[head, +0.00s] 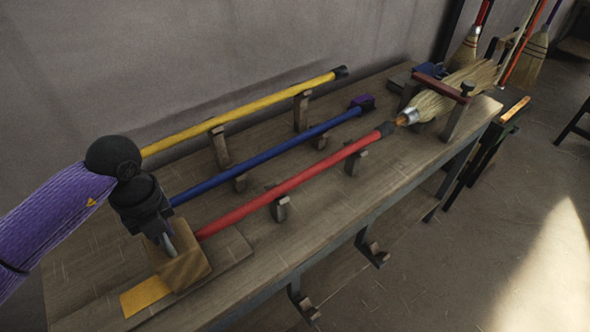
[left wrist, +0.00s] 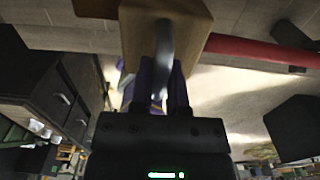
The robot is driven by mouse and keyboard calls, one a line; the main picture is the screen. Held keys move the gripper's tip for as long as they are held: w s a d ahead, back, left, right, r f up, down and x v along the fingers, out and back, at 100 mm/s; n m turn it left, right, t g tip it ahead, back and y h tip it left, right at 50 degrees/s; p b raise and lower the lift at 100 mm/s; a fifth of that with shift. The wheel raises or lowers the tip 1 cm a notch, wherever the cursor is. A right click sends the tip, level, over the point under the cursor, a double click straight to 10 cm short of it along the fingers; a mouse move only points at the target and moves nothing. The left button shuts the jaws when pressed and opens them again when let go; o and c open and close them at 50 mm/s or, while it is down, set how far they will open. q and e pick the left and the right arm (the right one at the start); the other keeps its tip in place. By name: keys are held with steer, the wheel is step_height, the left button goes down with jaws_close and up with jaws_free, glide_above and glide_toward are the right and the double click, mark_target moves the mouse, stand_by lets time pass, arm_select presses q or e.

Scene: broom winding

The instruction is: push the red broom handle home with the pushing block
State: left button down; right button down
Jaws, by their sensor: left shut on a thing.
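The red broom handle (head: 290,184) lies in low notched rests on the bench, and it also shows in the left wrist view (left wrist: 265,52). Its black far end is close to the metal collar of the straw broom head (head: 436,102), with an orange tip between them. My left gripper (head: 166,238) is shut on the metal grip of the wooden pushing block (head: 187,271). The block, seen also in the left wrist view (left wrist: 190,22), sits at the handle's near end. I cannot tell whether they touch. My right gripper is not in view.
A blue handle (head: 265,157) and a yellow handle (head: 240,113) lie beside the red one. A clamp frame (head: 455,120) holds the broom head. A yellow patch (head: 145,296) marks the near bench end. Finished brooms (head: 530,55) stand at the back right.

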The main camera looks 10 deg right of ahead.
mark_target(203, 229)
arm_select(q)
steer(key=shift+w+d+b, duration=0.2)
steer(key=shift+w+d, duration=0.35)
steer(key=shift+d, duration=0.3)
steer(key=shift+w+d+b, duration=0.25)
steer(key=shift+w+d, duration=0.25)
steer(key=shift+d, duration=0.4)
steer(key=shift+w+d+b, duration=0.2)
steer(key=shift+w+d, duration=0.35)
steer(key=shift+d, duration=0.3)
steer(key=shift+d, duration=0.1)
steer(key=c, duration=1)
jaws_free()
steer(key=o, duration=0.5)
steer(key=shift+w+d, duration=0.2)
steer(key=shift+d, duration=0.05)
steer(key=o, duration=0.5)
steer(key=shift+a, duration=0.15)
steer(key=shift+s, duration=0.1)
